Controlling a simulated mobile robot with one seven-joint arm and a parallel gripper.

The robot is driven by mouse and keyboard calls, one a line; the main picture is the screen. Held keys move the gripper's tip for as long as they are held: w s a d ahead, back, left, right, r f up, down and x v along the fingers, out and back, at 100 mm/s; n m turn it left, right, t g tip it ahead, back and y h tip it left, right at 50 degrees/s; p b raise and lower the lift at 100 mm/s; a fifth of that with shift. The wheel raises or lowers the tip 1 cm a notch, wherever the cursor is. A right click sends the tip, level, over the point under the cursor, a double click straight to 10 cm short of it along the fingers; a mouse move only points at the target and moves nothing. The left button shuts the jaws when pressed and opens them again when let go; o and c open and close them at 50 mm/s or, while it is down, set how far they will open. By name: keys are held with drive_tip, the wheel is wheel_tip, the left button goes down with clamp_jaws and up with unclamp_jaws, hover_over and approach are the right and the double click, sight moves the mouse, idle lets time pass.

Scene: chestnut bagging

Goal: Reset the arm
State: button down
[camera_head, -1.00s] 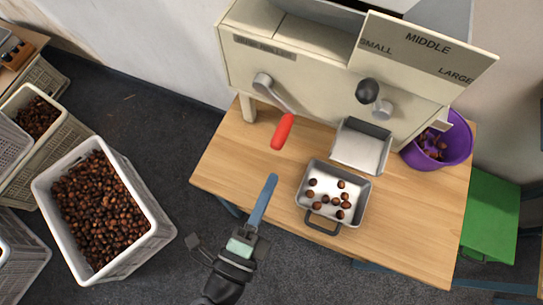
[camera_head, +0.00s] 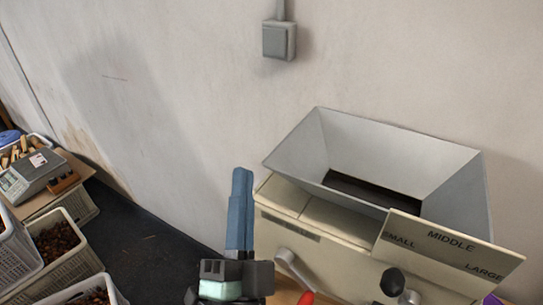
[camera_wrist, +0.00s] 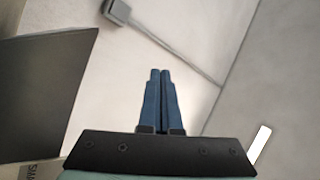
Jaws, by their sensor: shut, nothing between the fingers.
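My gripper (camera_head: 241,172) points up in the head view, left of the sorting machine and in front of the wall. It also shows in the wrist view (camera_wrist: 160,72), where its two blue fingers lie side by side, shut with nothing between them. It touches nothing that I can see.
The cream sorting machine (camera_head: 325,262) with its grey hopper (camera_head: 292,160) stands to the right. It has a size sign (camera_head: 440,243), a black knob (camera_head: 392,282) and a red-handled crank (camera_head: 306,298). Chestnut crates (camera_head: 72,258) and a scale (camera_head: 32,176) are at the left. A grey box (camera_head: 279,41) is on the wall.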

wheel_tip(320, 180, up, 17)
drive_tip(key=n+t+y, duration=0.2)
drive_tip(key=n+y, duration=0.3)
drive_tip(key=n, duration=0.4)
drive_tip(key=s+d+r+n+h, duration=0.1)
drive_tip(key=s+r+h, duration=0.1)
drive_tip(key=r, duration=0.4)
drive_tip(key=s+d+r+n+t+h, duration=0.1)
drive_tip(key=s+d+r+h, duration=0.1)
drive_tip(key=r, duration=0.4)
drive_tip(key=shift+s+d+r+h, duration=0.2)
drive_tip(key=shift+s+d+h, duration=0.1)
drive_tip(key=shift+s, duration=0.3)
drive_tip(key=c, duration=1.6)
unclamp_jaws()
drive_tip(key=c, duration=0.8)
unclamp_jaws()
drive_tip(key=shift+c, duration=0.2)
drive_tip(key=shift+o, duration=0.2)
drive_tip(key=shift+f, duration=0.1)
